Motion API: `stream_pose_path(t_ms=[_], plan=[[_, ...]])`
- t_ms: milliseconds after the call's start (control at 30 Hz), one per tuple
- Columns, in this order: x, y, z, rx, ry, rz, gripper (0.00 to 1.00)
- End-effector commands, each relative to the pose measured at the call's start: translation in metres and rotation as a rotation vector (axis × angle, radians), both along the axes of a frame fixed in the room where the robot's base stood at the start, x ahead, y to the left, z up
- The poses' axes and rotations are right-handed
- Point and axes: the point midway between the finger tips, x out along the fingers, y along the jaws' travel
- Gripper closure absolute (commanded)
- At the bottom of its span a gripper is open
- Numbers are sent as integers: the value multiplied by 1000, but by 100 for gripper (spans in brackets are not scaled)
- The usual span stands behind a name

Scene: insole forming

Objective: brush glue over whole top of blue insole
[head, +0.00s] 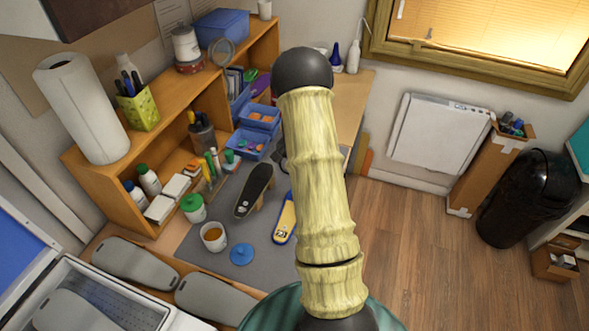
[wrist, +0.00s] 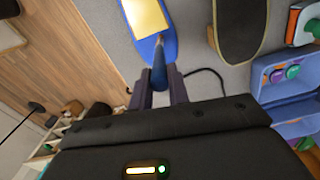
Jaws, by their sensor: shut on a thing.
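The blue insole (head: 284,219) lies on the grey mat (head: 203,262), left of my arm in the head view. A yellow layer covers much of its top, and blue shows around the rim. In the wrist view, the insole (wrist: 171,42) is at the top, its near blue end bare and its far end cut off. My gripper (wrist: 159,88) is shut on a slim blue handle, seemingly the brush (wrist: 158,66). Its far tip points at the insole's near end; I cannot tell whether it touches. In the head view my arm hides the gripper and brush.
A dark insole on a wooden form (head: 253,190) stands close beside. An open glue pot (head: 213,236) and a blue lid (head: 240,254) are left of the insole. Blue bins (head: 247,143) and a loaded wooden shelf (head: 150,215) stand behind. A dark cable (wrist: 210,72) lies near my gripper.

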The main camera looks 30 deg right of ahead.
Motion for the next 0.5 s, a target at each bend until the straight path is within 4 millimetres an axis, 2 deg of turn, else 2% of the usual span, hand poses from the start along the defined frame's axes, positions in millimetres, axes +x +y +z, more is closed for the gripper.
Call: stream_pose_path(t_ms=[500], plan=[[0,-30,-3,-1,-1,-2,100]])
